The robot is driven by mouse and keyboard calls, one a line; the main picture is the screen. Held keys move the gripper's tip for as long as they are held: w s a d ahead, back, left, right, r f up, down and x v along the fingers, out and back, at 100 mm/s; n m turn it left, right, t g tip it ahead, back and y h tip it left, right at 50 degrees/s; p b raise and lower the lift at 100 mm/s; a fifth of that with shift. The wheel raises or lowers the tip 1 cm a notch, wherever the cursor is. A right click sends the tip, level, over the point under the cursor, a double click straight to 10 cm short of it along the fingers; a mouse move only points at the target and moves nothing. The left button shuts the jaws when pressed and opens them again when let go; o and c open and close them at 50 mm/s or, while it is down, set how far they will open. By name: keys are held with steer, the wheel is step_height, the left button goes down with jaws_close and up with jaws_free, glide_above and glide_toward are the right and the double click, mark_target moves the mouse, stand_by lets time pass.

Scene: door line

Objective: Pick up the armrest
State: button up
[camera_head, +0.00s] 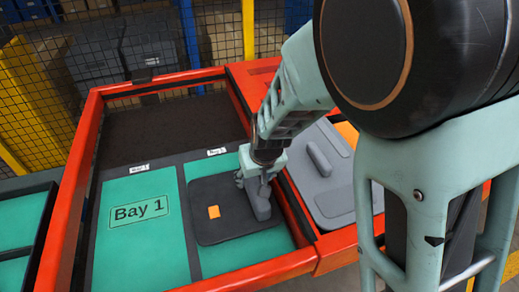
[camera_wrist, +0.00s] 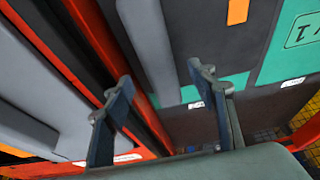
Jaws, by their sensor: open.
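A grey, rounded bar, which looks like the armrest (camera_head: 259,204), lies along the right edge of a dark panel (camera_head: 222,226) in the right-hand green bay. My gripper (camera_head: 256,178) is open, pointing down over the far part of this bar and hiding some of it. In the wrist view, the armrest (camera_wrist: 150,50) runs between my two spread fingers (camera_wrist: 160,76). I cannot tell how high the fingertips are above it or whether they touch it. A similar grey bar (camera_head: 320,158) lies on a grey panel (camera_head: 333,185) to the right.
A red frame (camera_head: 78,185) surrounds the bays, and its raised divider (camera_head: 290,205) runs close to the right of my gripper. The "Bay 1" surface (camera_head: 140,250) at left is clear. An orange square (camera_head: 213,212) marks the dark panel. Mesh fencing (camera_head: 40,110) stands behind.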

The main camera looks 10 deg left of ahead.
mark_target(254, 182)
steer(key=b+x, duration=0.1)
steer(key=x, duration=0.4)
steer(key=shift+d+f, duration=0.1)
steer(key=shift+f, duration=0.1)
steer(key=shift+c, duration=0.6)
jaws_close()
steer(key=shift+r, duration=0.1)
